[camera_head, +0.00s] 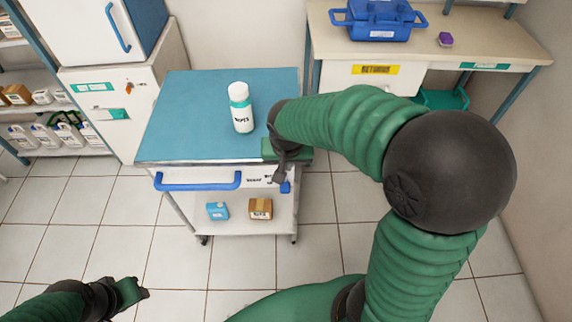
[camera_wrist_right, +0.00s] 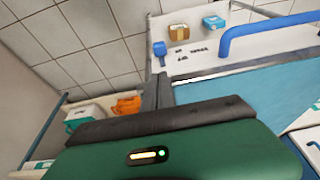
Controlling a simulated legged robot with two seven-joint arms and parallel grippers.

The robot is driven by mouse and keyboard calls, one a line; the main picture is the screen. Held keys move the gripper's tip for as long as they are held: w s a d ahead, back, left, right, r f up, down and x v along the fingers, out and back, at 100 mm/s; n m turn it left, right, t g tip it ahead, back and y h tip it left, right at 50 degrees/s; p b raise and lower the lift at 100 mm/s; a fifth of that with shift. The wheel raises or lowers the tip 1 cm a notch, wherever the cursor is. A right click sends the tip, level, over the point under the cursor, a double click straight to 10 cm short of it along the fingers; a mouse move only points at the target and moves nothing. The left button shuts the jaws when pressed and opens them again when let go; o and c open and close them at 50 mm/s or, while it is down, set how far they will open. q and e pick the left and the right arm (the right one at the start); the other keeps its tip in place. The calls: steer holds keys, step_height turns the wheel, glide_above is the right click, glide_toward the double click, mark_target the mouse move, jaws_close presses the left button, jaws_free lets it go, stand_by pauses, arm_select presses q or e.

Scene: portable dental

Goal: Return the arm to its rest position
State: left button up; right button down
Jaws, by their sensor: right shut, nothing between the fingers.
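My right arm is green with black joints and reaches from the lower right to the cart in the head view. Its gripper (camera_head: 278,177) hangs at the front right corner of the blue cart top (camera_head: 190,105). It is shut and empty; in the right wrist view the narrow dark fingers (camera_wrist_right: 157,92) lie together. My left gripper (camera_head: 140,292) is low at the left, over the floor, far from the cart. I cannot tell whether its fingers are apart.
A white bottle (camera_head: 241,108) with a teal band stands upright on the cart. A blue handle (camera_head: 198,182) runs along the cart's front. A blue box (camera_head: 217,210) and a brown box (camera_head: 260,208) sit on its lower shelf. A counter with a blue case (camera_head: 376,20) stands at the back right.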

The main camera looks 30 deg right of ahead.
arm_select(q)
steer(key=shift+a+f, duration=0.15)
steer(key=shift+a, duration=0.15)
arm_select(e)
steer(key=shift+w+a, duration=0.1)
steer(key=shift+a, duration=0.2)
steer(key=s+a+f+n+y, duration=0.2)
steer(key=s+a+f+n, duration=0.35)
steer(key=s, duration=0.25)
arm_select(q)
steer(key=w+p+v, duration=0.1)
steer(key=p+v, duration=0.7)
steer(key=w+p+v, duration=0.2)
steer(key=p+v, duration=0.6)
steer(key=shift+w+r, duration=0.3)
steer(key=shift+r, duration=0.25)
arm_select(e)
step_height(320, 180, up, 16)
steer(key=shift+s+a+n, duration=0.45)
arm_select(q)
steer(key=shift+d, duration=0.1)
